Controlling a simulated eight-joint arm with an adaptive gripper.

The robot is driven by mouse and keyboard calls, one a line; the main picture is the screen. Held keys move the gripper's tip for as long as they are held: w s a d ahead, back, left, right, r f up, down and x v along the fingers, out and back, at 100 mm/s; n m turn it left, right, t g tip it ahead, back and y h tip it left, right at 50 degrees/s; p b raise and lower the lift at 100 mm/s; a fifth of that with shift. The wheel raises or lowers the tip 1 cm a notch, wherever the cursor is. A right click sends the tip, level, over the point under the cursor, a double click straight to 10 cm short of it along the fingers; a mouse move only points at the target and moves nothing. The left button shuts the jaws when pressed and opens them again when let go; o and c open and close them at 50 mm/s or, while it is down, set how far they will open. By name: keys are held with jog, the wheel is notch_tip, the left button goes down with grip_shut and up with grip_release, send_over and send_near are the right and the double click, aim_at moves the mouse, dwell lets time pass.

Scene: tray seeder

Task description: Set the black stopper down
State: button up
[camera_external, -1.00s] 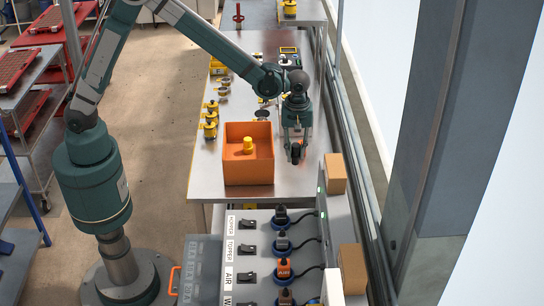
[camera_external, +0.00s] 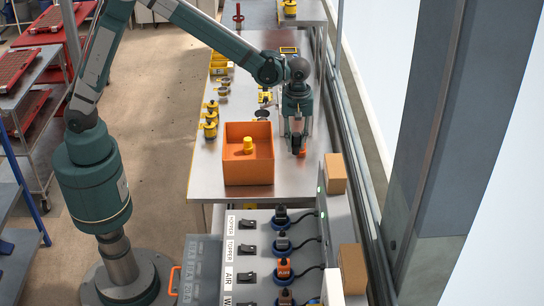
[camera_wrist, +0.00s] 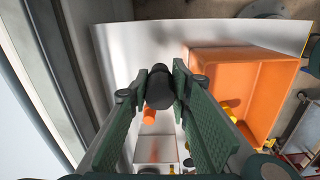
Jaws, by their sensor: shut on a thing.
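The black stopper (camera_wrist: 159,86) is between the two finger pads of my gripper (camera_wrist: 158,90) in the wrist view, and my gripper is shut on it. A small orange piece (camera_wrist: 150,115) shows beside the stopper's lower end; I cannot tell whether it is joined to it. In the external view my gripper (camera_external: 297,146) points down over the steel table (camera_external: 306,180), just right of the orange bin.
The orange bin (camera_external: 248,170) holds a yellow piece (camera_external: 248,145). Several yellow-and-black parts (camera_external: 210,122) stand along the table's left side. A cardboard box (camera_external: 335,173) and a panel with switches (camera_external: 250,251) are nearer the camera. Bare table lies right of the bin.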

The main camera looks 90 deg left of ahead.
jog(key=s+a+n, duration=0.2)
jog(key=s+a, duration=0.5)
jog(key=a, duration=0.7)
jog(key=s+a+n, duration=0.2)
jog(key=s+a, duration=0.6)
jog(key=a, duration=0.6)
jog(key=s+a+n, duration=0.3)
jog(key=s+a, duration=0.4)
jog(key=a, duration=0.7)
jog(key=shift+f, duration=2.3)
jog(key=shift+f, duration=3.1)
jog(key=shift+f+b, duration=0.3)
jog(key=shift+f, duration=1.55)
